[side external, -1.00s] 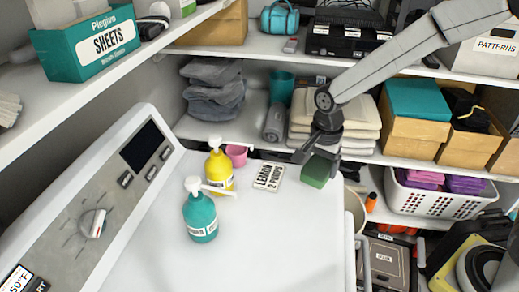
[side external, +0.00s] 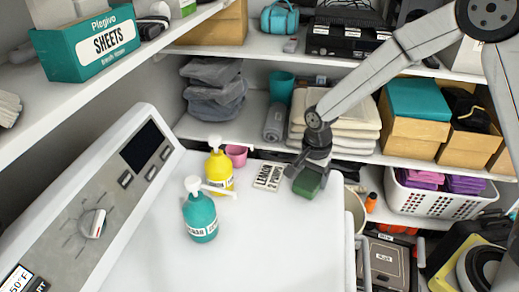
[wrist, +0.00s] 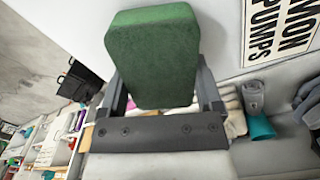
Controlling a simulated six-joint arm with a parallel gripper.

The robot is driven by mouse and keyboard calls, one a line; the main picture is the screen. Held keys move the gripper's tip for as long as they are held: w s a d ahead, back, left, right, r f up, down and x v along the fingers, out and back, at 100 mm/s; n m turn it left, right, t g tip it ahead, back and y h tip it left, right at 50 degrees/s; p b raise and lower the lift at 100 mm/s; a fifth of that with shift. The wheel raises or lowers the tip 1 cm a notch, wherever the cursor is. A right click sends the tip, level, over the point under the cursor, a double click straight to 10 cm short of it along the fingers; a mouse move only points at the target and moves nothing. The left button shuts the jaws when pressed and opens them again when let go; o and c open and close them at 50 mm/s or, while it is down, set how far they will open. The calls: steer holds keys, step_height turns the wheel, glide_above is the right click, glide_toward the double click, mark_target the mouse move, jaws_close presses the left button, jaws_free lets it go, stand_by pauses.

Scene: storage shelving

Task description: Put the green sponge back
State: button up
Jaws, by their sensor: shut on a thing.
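The green sponge (side external: 308,182) is at the back right of the white machine top (side external: 270,235) in the side view. My gripper (side external: 307,170) is over it, with its fingers on either side of the sponge. In the wrist view the sponge (wrist: 152,58) is held between the two fingers of my gripper (wrist: 163,90). Whether the sponge touches the white top or is slightly above it, I cannot tell.
A "Lemon 2 Pumps" card (side external: 268,177) lies just left of the sponge. A yellow pump bottle (side external: 219,170), a teal pump bottle (side external: 200,215) and a pink cup (side external: 236,155) stand further left. Folded towels (side external: 345,125) are on the shelf behind. The front of the top is clear.

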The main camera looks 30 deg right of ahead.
mark_target(316, 176)
steer(key=shift+f, duration=0.2)
steer(key=o, duration=1.1)
steer(key=shift+r, duration=0.15)
step_height(316, 176, up, 12)
stand_by(0.6)
steer(key=s+d+f+n+t, duration=0.1)
steer(key=s+d+f+n, duration=0.2)
steer(key=s+n, duration=0.3)
steer(key=s+d+f+n+t, duration=0.1)
steer(key=s+d+f+n, duration=0.1)
steer(key=s+n, duration=0.5)
steer(key=shift+d+f+n+t, duration=0.3)
steer(key=shift+d+f, duration=0.1)
steer(key=shift+f, duration=0.2)
